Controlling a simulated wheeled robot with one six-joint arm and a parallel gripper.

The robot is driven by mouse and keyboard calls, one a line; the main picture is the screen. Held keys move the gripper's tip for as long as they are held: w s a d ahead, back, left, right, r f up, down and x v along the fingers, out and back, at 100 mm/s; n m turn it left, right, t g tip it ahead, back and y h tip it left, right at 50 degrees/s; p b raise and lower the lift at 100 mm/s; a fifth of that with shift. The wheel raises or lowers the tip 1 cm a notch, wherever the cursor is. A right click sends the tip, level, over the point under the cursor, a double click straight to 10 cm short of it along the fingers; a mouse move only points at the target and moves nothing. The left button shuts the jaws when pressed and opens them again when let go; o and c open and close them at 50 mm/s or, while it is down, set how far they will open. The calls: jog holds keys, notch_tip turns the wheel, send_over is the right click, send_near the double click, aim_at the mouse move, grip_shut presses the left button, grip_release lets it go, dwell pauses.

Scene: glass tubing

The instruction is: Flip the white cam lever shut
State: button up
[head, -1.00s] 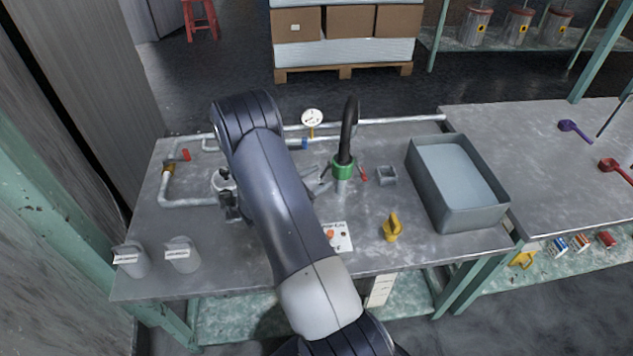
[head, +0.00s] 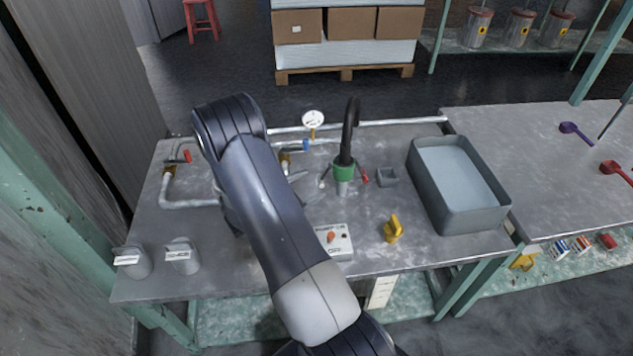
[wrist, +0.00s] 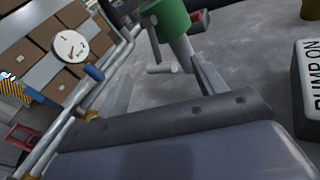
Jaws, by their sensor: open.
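The green collar (head: 343,170) sits on a grey upright pipe under the black hose, with a red lever (head: 365,176) on its right side. A short pale piece, which looks like the white cam lever (head: 323,181), sticks out at its left; it also shows in the wrist view (wrist: 161,69), left of the pipe. Whether it is open or shut is unclear.
The pump panel (head: 334,241) and a yellow handle (head: 393,229) are at the front. Pipes with a pressure gauge (head: 313,119) run behind. A small grey box (head: 387,177) is right of the collar.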

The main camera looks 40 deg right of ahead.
aim_at(321, 178)
jog(key=shift+s+a+r, duration=0.1)
jog(key=shift+a+r, duration=0.1)
jog(key=shift+a, duration=1.55)
jog(key=d, duration=0.7)
jog(key=shift+f, duration=0.4)
jog(key=shift+d+r+p, duration=0.25)
jog(key=shift+p, duration=0.35)
jog(key=shift+w+a+m+y+p, duration=0.25)
jog(key=shift+m+y+p, duration=0.25)
jog(key=shift+p, duration=0.55)
jog(key=shift+f, duration=0.1)
